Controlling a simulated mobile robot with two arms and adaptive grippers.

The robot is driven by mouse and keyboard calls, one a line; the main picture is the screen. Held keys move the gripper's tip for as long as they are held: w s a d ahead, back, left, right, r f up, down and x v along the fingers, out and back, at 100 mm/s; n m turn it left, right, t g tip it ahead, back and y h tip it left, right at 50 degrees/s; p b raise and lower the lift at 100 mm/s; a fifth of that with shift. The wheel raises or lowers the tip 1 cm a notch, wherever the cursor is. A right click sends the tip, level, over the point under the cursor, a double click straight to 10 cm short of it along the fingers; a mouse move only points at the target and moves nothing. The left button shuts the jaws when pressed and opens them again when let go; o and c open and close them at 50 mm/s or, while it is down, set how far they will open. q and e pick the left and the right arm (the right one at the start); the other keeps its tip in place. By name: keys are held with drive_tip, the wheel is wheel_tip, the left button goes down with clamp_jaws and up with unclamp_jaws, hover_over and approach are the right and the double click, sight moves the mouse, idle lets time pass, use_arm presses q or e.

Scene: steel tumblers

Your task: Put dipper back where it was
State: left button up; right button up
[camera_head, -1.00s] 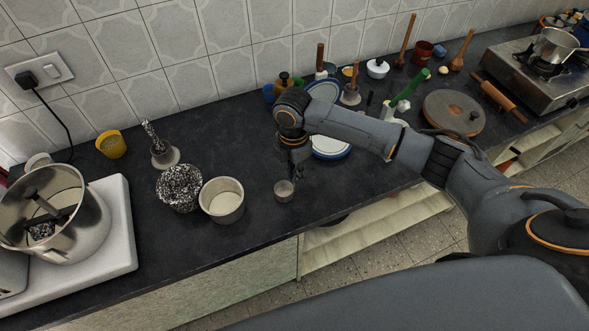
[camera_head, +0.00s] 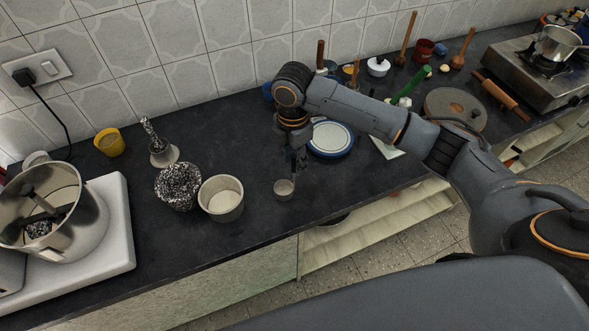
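The dipper (camera_head: 284,189) is a small metal cup with a thin upright handle. It stands on the dark counter near the front edge, to the right of a pale beige cup. My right gripper (camera_head: 298,154) comes down from above around the top of the handle. A fingertip shows a little to the right of the handle, apart from it, and the fingers look open. The far finger is partly hidden by my wrist. My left gripper is out of view.
The beige cup (camera_head: 221,198) and a speckled tumbler (camera_head: 178,187) stand close on the left. Blue-rimmed plates (camera_head: 331,140) lie behind my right arm. A steel pot (camera_head: 70,222) sits on a white slab at far left. The counter front edge is near.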

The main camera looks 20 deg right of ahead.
drive_tip(key=r, duration=0.3)
drive_tip(key=r+b, duration=0.1)
drive_tip(key=r, duration=0.3)
drive_tip(key=shift+w+r, duration=0.2)
drive_tip(key=shift+r, duration=0.1)
